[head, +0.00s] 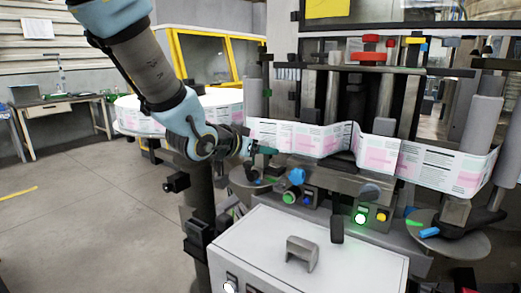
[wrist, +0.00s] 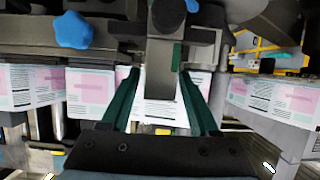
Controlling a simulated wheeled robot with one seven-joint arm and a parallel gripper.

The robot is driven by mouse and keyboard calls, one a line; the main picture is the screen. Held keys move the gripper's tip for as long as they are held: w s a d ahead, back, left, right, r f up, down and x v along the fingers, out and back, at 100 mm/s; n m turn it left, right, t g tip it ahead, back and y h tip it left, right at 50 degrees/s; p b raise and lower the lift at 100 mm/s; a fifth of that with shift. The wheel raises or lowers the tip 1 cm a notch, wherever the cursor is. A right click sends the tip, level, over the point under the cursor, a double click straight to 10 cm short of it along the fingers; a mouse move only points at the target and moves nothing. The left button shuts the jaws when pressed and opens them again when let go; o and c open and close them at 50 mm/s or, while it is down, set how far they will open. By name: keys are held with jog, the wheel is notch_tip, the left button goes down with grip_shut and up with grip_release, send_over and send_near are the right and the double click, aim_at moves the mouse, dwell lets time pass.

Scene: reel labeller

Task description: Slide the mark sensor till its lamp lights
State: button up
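My gripper (wrist: 160,76) is open, its two dark green fingers spread on either side of a grey block (wrist: 160,78), which looks like the mark sensor. Gaps show between the fingers and the block, and I cannot tell whether either touches. A small dark green patch (wrist: 176,56) on the block shows no clear glow; I cannot tell if it is the lamp. In the head view my gripper (head: 268,151) is at the left part of the labeller, by the printed label web (head: 305,138). The sensor cannot be made out there.
A blue knob (head: 297,176) sits just below and right of my gripper; it also shows in the wrist view (wrist: 74,30). A lit green button (head: 360,218) and a yellow one (head: 382,215) are on the machine's front. A white cabinet (head: 330,255) stands in front.

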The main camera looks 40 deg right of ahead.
jog(key=shift+o, duration=0.6)
jog(key=b+v, duration=0.1)
jog(key=v, duration=0.9)
jog(key=shift+a, duration=0.35)
